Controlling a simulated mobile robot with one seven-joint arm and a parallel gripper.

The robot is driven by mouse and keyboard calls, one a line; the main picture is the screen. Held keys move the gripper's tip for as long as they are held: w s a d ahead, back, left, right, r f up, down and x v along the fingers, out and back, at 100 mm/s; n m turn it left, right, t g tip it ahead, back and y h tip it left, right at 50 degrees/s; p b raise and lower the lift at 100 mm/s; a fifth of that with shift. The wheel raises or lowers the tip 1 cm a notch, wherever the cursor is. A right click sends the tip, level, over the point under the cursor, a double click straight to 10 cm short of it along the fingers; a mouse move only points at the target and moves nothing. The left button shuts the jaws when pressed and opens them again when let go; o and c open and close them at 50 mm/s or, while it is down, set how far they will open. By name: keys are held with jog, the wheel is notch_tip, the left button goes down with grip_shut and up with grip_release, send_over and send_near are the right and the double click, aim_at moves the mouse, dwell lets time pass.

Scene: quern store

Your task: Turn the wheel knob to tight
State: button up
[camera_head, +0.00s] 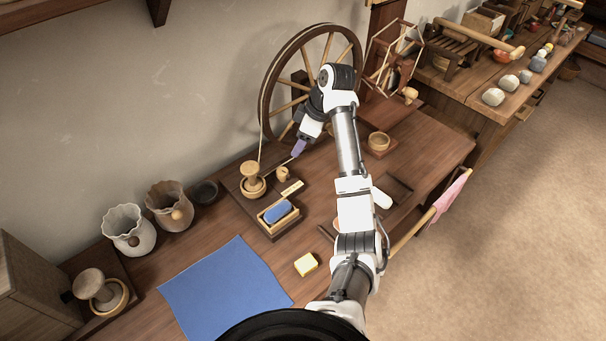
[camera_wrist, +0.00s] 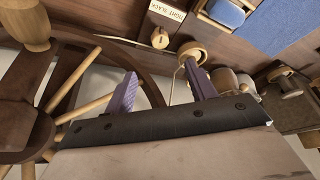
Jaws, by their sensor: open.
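The wheel knob, which I take to be the small pale wooden knob (camera_head: 282,174), stands on the bench beside a small label (camera_head: 292,187). In the wrist view the knob (camera_wrist: 160,38) shows at the top centre, under the label (camera_wrist: 167,10), which reads "TIGHT" and a second word like "SLACK". A dark line shows on the knob; its exact setting cannot be told. The large spoked wheel (camera_head: 267,95) stands behind, against the wall. My gripper (camera_head: 298,149) has purple fingers, apart and empty, between wheel and knob. In the wrist view my gripper (camera_wrist: 160,86) is clear of the knob.
A mushroom-shaped wooden piece (camera_head: 250,170) stands close left of the knob, with a taut cord near it. A tray with a blue block (camera_head: 278,212) lies in front. A wooden bowl (camera_head: 379,141) is to the right. A blue cloth (camera_head: 225,288) covers the front left.

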aim_at(282, 171)
jog(key=b+x, duration=0.1)
jog(key=x, duration=1.3)
jog(key=shift+r, duration=0.1)
jog(key=shift+c, duration=0.5)
jog(key=c, duration=0.9)
